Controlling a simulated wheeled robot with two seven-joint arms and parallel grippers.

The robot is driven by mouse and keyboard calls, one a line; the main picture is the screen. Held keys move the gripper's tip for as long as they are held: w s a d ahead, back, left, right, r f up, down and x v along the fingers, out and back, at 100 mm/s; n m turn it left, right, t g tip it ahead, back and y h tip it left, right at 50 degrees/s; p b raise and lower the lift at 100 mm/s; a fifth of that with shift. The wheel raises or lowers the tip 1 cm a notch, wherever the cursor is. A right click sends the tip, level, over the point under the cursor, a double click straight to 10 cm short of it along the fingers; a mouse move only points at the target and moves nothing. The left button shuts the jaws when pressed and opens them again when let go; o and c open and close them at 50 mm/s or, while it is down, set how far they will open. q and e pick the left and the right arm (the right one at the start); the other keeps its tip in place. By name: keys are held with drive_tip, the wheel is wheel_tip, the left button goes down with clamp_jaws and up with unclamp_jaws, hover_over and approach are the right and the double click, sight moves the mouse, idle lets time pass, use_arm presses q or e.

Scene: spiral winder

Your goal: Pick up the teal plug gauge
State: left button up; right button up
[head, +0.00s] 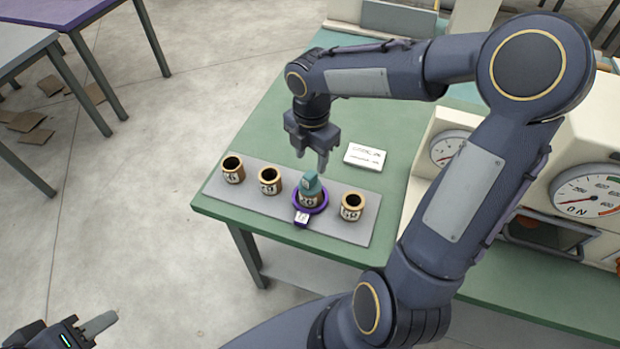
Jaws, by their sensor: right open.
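The teal plug gauge (312,186) stands upright in the head view, with a purple ring (323,207) around its lower part. The ring has a white tag at its front. Both are on a grey plate (222,191) on the green table. My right gripper (311,161) points down just above the gauge, open and empty, with its fingers apart. I cannot tell whether a fingertip touches the gauge's top. My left gripper (98,325) is at the bottom left corner, away from the table and partly cut off; its opening cannot be made out.
Brown cups with dark openings stand on the plate: two to the left (233,170) (270,181) and one to the right (351,206) of the gauge. A white card (365,157) lies behind. A cream machine with dials (587,196) fills the right side.

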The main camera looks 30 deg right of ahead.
sight(310, 174)
drive_tip(key=shift+w+f, duration=0.15)
drive_tip(key=shift+f, duration=0.2)
wheel_tip(310, 174, down, 7)
drive_tip(key=shift+f+p, duration=0.2)
drive_tip(key=shift+p, duration=0.15)
clamp_jaws()
drive_tip(key=shift+r, duration=0.15)
